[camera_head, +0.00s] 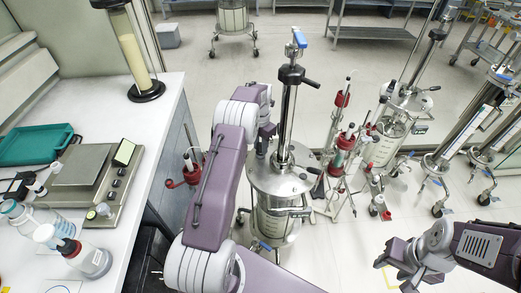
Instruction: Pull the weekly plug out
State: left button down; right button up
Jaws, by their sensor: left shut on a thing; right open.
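A tall steel column (290,110) with a black clamp and a blue-handled top rises from a round-lidded steel vessel (282,180). My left gripper (268,132) is at the left side of this column, above the vessel's lid. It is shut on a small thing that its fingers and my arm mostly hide. I cannot make out a plug marked weekly. My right gripper (402,262) is open and empty at the lower right, over the floor and apart from the vessels.
A white bench (160,120) on the left holds a balance (82,170), a green tray (35,143), bottles (95,262) and a glass column (133,55). Red-clamped stands (341,140) and another steel vessel (385,143) stand close on the right.

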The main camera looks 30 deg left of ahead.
pick_arm(q)
jog(key=shift+r+p, duration=0.7)
jog(key=shift+p, duration=0.1)
jog(key=shift+r+p, duration=2.95)
jog(key=shift+r, duration=0.25)
jog(key=shift+f, duration=0.1)
